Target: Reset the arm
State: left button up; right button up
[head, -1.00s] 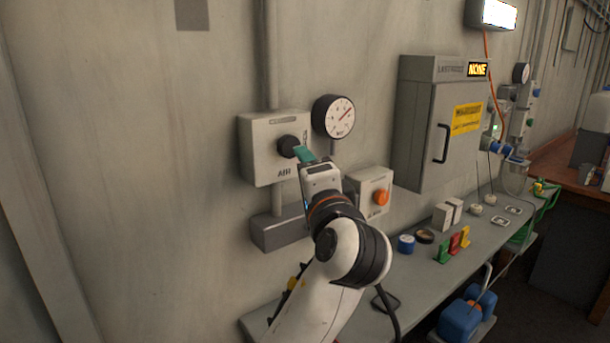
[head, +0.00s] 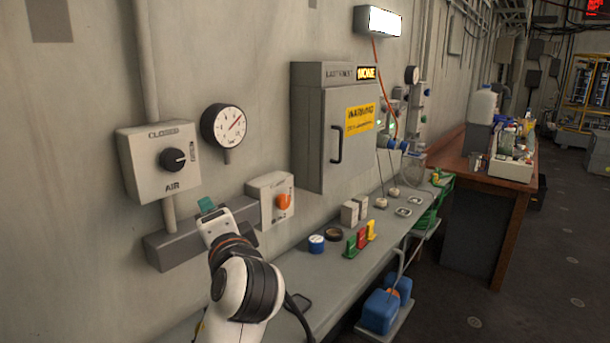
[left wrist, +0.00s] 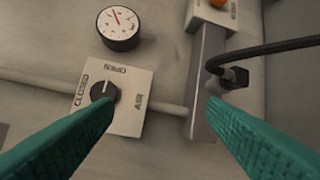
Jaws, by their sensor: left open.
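My left gripper (head: 207,208), with teal fingers, is in front of the wall below the AIR box (head: 150,185). It is open and empty, and clear of the black knob (head: 173,159) on that box. In the left wrist view the two teal fingers (left wrist: 160,112) are spread wide, with the knob (left wrist: 104,91) beyond them. The knob's pointer is towards the right, near the side label in the head view; CLOSED is printed along the top. My right gripper is in neither view.
A gauge (head: 222,125) is beside the AIR box. An orange-knobbed box (head: 270,201) and a grey cabinet (head: 310,135) are to the right. The bench (head: 345,268) holds a blue tin (head: 316,243) and red, green and yellow pieces. A grey ledge (head: 165,252) juts out below the AIR box.

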pick_arm(q)
jog(key=s+a+f+n+g+h, duration=0.1)
jog(key=s+f+g, duration=0.15)
jog(key=f, duration=0.55)
jog(key=s+a+f+n+g+h, duration=0.1)
jog(key=s+f+h, duration=0.15)
jog(key=f, duration=0.55)
jog(key=s+a+f+n+g+h, duration=0.15)
jog(key=s+f, duration=0.25)
jog(key=f, duration=0.4)
jog(key=s+a+f+n+g+h, duration=0.1)
jog(key=s+f+n+g+h, duration=0.15)
jog(key=s+f, duration=0.65)
jog(key=s+f+n+g+h, duration=0.15)
jog(key=s+f+g, duration=0.3)
jog(key=s, duration=0.95)
notch_tip(320, 180, down, 27)
jog(key=s+g+y, duration=0.1)
jog(key=s+a+f+g, duration=0.1)
jog(key=s+a+f, duration=0.2)
jog(key=s+f, duration=1.3)
jog(key=shift+s, duration=0.2)
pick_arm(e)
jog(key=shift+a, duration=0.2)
